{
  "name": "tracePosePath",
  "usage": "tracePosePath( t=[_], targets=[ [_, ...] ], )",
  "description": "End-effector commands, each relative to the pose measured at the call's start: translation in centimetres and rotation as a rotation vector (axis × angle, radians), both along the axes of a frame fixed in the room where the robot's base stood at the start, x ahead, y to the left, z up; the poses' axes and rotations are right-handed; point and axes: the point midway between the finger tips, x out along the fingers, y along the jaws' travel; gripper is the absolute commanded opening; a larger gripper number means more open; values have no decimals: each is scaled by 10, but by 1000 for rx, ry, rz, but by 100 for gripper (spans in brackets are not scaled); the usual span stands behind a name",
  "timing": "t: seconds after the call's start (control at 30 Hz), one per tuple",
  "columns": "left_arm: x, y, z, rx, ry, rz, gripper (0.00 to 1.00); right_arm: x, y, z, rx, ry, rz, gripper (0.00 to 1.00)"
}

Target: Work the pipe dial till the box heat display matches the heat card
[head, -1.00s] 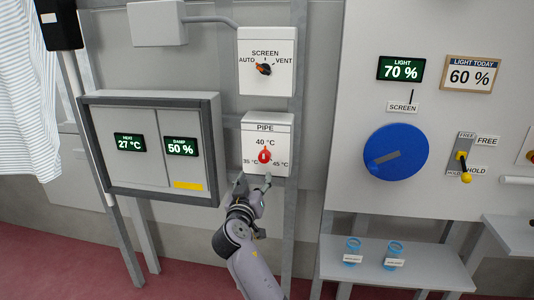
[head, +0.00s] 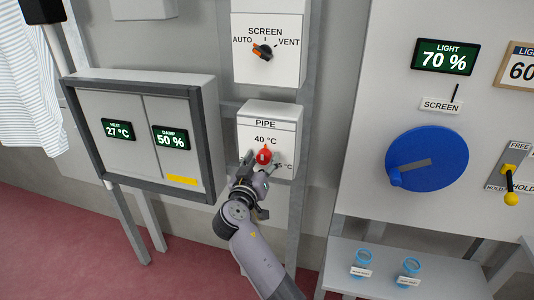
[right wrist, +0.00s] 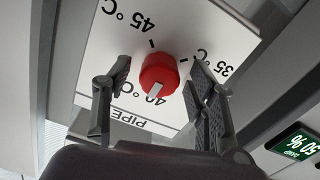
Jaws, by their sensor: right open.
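The white pipe box (head: 284,124) carries a red pipe dial (head: 264,156) with marks for 35, 40 and 45 °C. In the right wrist view, the dial (right wrist: 160,74) shows upside down, its pale pointer toward the 40 °C mark. My right gripper (head: 261,163) is open, its fingers on either side of the dial with gaps to it in the right wrist view (right wrist: 158,98). The box heat display (head: 119,130) reads 27 °C. No heat card is in view. My left gripper is not in view.
A damp display (head: 171,138) reads 50 % beside the heat display. The screen switch box (head: 291,65) is just above the pipe box. A large blue dial (head: 435,150) is on the right panel, above a shelf (head: 335,263) with two blue-rimmed cups.

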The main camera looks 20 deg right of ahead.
Motion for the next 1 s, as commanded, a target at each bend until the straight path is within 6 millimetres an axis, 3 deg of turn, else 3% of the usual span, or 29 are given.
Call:
tracePosePath(
  t=[0.3,1.0],
  targets=[
    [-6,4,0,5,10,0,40,0,1,0,0,0,0,51],
    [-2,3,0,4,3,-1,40,0,0,0,-1,-1,-1,4]
  ],
)
